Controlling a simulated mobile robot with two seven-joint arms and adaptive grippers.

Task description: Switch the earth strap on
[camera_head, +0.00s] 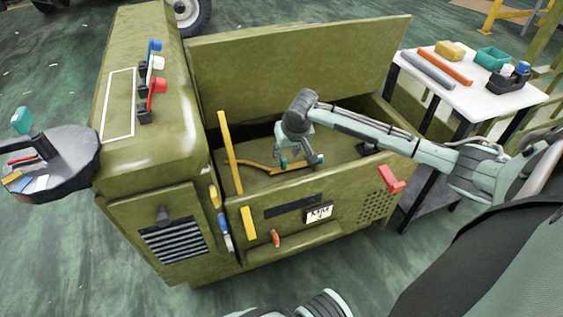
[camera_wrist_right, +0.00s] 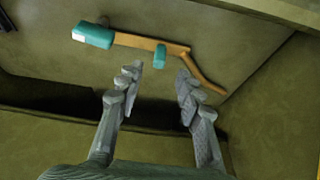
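The earth strap seems to be the orange-brown bar (camera_head: 262,167) with a bent end inside the open green chassis. In the right wrist view the strap (camera_wrist_right: 130,40) carries a large teal block (camera_wrist_right: 93,35) at one end and a smaller teal knob (camera_wrist_right: 160,55) nearer its middle. My right gripper (camera_head: 298,155) reaches down into the chassis over the strap. In the wrist view its fingers (camera_wrist_right: 158,75) are spread and empty, with the knob just beyond and between the tips. I cannot tell whether they touch anything.
The chassis front wall (camera_head: 340,205) and raised rear panel (camera_head: 300,65) border the arm. A yellow upright bar (camera_head: 230,150) stands left of the gripper. Coloured levers (camera_head: 155,85) line the left cabinet. A white-topped table (camera_head: 480,98) with parts stands right, a black round tray (camera_head: 75,160) left.

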